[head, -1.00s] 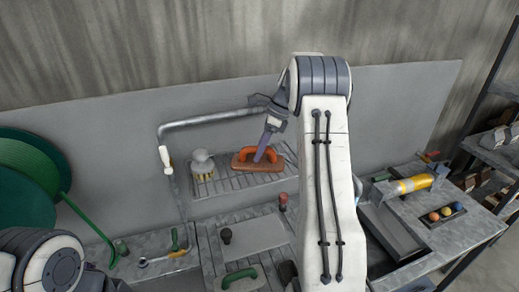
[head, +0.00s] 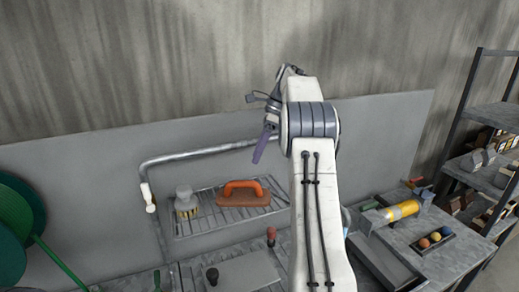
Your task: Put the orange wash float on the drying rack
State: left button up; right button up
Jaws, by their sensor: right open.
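The orange wash float (head: 243,194), a board with an arched handle, lies on the wire drying rack (head: 205,226) in the head view. The rack is fixed against the grey back panel. My right gripper (head: 262,128) is raised above and to the right of the float, clear of it, open and empty. Its arm hides the rack's right end. My left gripper is out of view.
A round brush (head: 186,203) stands on the rack left of the float. A pipe with a white nozzle (head: 148,197) runs along the panel. A green reel (head: 18,225) is at far left. A yellow cylinder (head: 402,210) and colored balls (head: 435,237) lie on the right bench.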

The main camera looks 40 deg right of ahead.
jog(key=shift+d+r, duration=0.25)
jog(key=shift+r, duration=0.35)
jog(key=w+a+n+g, duration=0.1)
jog(key=a+n, duration=0.6)
jog(key=a, duration=0.8)
jog(key=s+a+f+n+h, duration=0.1)
jog(key=s+a+n, duration=0.35)
jog(key=a, duration=0.35)
jog(key=s+a+f+n+h, duration=0.1)
jog(key=s+a+n, duration=0.35)
jog(key=a, duration=0.45)
jog(key=s+a+f+n, duration=0.2)
jog(key=s+f+n, duration=0.1)
jog(key=s+n, duration=0.2)
jog(key=s+a+f+n+h, duration=0.1)
jog(key=s+a+f+n, duration=0.1)
jog(key=s+n, duration=0.4)
jog(key=s+a+f+n, duration=0.2)
jog(key=s+f+n, duration=0.2)
jog(key=s, duration=0.7)
jog(key=shift+s+f+n+h, duration=0.2)
jog(key=shift+n+h, duration=0.2)
jog(key=shift+n, duration=0.7)
jog(key=shift+f, duration=0.1)
